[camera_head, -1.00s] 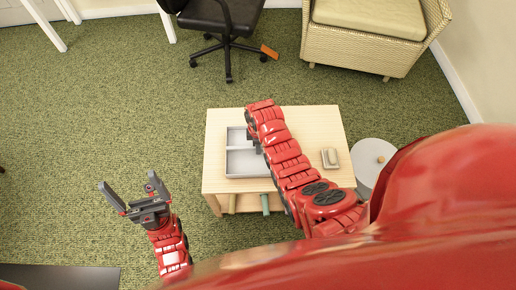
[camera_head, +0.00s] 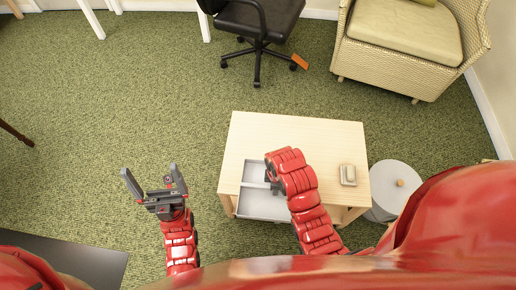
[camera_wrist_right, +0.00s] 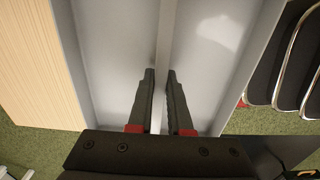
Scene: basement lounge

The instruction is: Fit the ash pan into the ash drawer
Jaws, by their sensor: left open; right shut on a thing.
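A light grey open pan with a central divider, which looks like the ash pan (camera_head: 262,206), is at the front left of the wooden table (camera_head: 300,132), partly past its front edge. My right gripper is shut on the divider (camera_wrist_right: 166,40); in the head view my right arm hides the fingertips and part of the pan. In the wrist view the right gripper (camera_wrist_right: 160,78) straddles the divider, with the pan floor on both sides. My left gripper (camera_head: 150,182) is open and empty over the carpet, left of the table. I cannot make out a separate ash drawer.
A small beige block (camera_head: 348,175) lies on the table's right side. A round white bin (camera_head: 396,186) with a wooden knob stands right of the table. An office chair (camera_head: 262,22) and a wicker armchair (camera_head: 402,45) stand behind. The back of the tabletop is clear.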

